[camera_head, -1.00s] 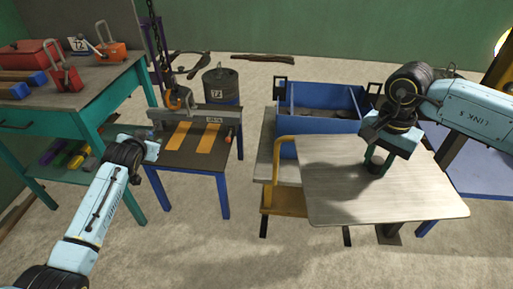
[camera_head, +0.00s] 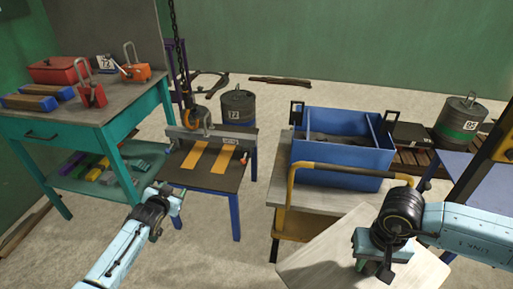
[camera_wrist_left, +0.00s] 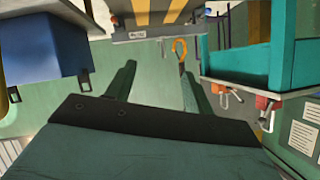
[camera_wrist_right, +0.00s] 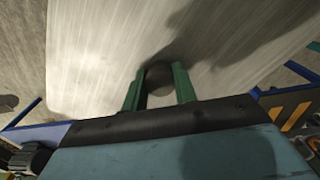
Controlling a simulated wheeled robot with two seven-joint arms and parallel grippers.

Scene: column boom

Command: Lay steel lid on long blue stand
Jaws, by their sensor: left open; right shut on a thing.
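The steel lid (camera_head: 325,250) is a flat pale plate, low in the head view and cut off by the bottom edge. My right gripper (camera_head: 374,268) is shut on its dark round knob, also seen in the right wrist view (camera_wrist_right: 160,78). The lid looks clear of the trolley's front. A stand with a flat blue top (camera_head: 470,178) is at the right edge, partly hidden by my right arm and a dark post; it appears to be the long blue stand. My left gripper (camera_head: 177,197) is open and empty, in front of the striped table.
A trolley (camera_head: 338,201) with a yellow handle carries a blue bin (camera_head: 340,176). A blue-legged table (camera_head: 210,180) with yellow stripes has a chain hook (camera_head: 187,100) over it. A green workbench (camera_head: 75,130) stands left. Drums (camera_head: 460,122) are behind. Floor shows between the tables.

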